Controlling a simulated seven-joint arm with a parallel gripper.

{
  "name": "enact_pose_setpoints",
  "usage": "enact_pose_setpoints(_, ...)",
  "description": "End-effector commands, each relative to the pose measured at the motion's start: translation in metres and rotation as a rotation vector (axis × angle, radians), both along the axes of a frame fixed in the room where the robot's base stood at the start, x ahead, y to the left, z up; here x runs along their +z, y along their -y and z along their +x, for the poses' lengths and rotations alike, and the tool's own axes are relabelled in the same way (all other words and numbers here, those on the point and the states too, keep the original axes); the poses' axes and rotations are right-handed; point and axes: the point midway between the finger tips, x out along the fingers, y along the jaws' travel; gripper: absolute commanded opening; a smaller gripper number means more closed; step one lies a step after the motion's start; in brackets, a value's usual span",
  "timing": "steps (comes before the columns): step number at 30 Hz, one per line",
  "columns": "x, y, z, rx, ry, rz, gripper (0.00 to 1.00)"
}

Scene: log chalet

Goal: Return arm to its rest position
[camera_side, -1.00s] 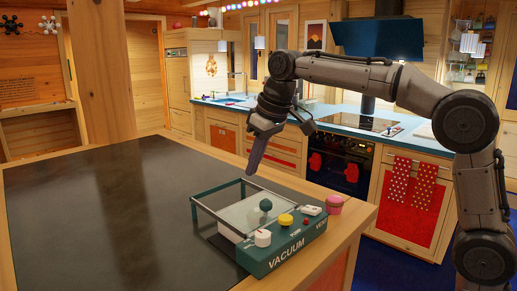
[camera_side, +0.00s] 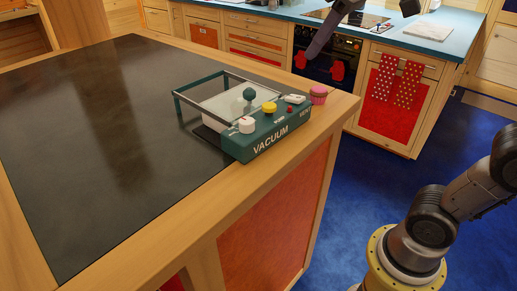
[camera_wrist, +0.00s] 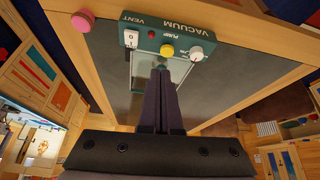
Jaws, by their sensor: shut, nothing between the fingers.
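My gripper (camera_side: 309,56) shows at the top edge of the side view, its dark fingers pointing down, apart from and higher in the picture than the vacuum unit. In the wrist view my gripper (camera_wrist: 160,72) has its two fingers together with nothing between them. The green vacuum unit (camera_side: 283,141) sits on the counter near its right edge. It has a white knob, a yellow knob, a red button, a white switch and a framed clear chamber with a dark green ball showing. In the wrist view the unit (camera_wrist: 177,28) lies beyond the fingertips.
A pink cupcake-like object (camera_side: 318,95) stands beside the unit; it also shows in the wrist view (camera_wrist: 82,20). The dark countertop (camera_side: 90,130) is otherwise bare. A blue kitchen counter (camera_side: 452,45) with an oven (camera_side: 350,61) stands behind. Blue floor (camera_side: 360,195) lies between.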

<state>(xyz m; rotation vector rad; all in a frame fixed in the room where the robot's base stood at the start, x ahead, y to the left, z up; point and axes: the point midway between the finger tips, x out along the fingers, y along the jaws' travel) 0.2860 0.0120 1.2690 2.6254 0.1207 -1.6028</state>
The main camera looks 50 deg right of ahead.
Motion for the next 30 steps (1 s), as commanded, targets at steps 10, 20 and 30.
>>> enact_pose_setpoints(10, -0.114, 0.01, -0.103, -0.065, 0.019, 0.005, 0.0)
enact_pose_setpoints(20, -0.181, 0.012, -0.125, -0.096, 0.005, 0.011, 0.0)
enact_pose_setpoints(30, -0.178, 0.012, -0.122, -0.1, 0.018, 0.014, 0.0)
